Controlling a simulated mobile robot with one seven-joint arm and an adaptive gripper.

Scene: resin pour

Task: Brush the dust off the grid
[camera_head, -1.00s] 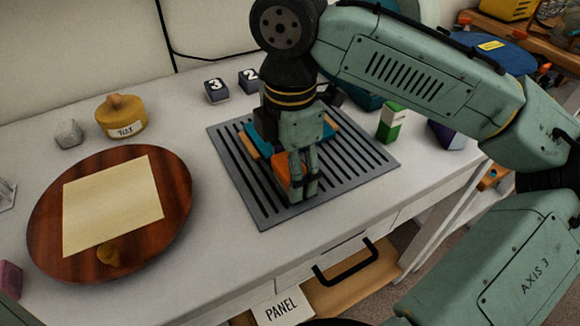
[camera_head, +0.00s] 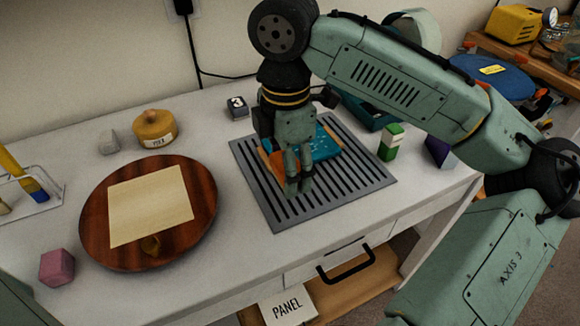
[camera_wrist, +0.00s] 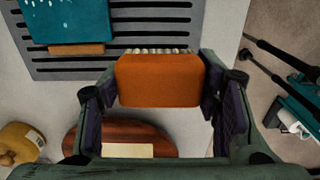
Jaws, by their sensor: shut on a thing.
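The grey slotted grid (camera_head: 355,192) lies flat on the white worktop; its slats also show in the wrist view (camera_wrist: 165,32). A teal panel with pale specks (camera_head: 325,145) rests on it with a wooden strip at its edge; it is at upper left in the wrist view (camera_wrist: 70,18). My gripper (camera_head: 298,188) is over the left part of the grid, shut on an orange brush (camera_wrist: 158,80). The brush's pale bristles show along its upper edge in the wrist view. In the head view my fingers hide most of the brush, and I cannot tell whether its bristles touch anything.
Left of the grid is a round wooden board (camera_head: 200,215) with a cream sheet (camera_head: 150,203). A yellow labelled pot (camera_head: 153,130), grey lump (camera_head: 109,142) and pink block (camera_head: 57,267) stand around it.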

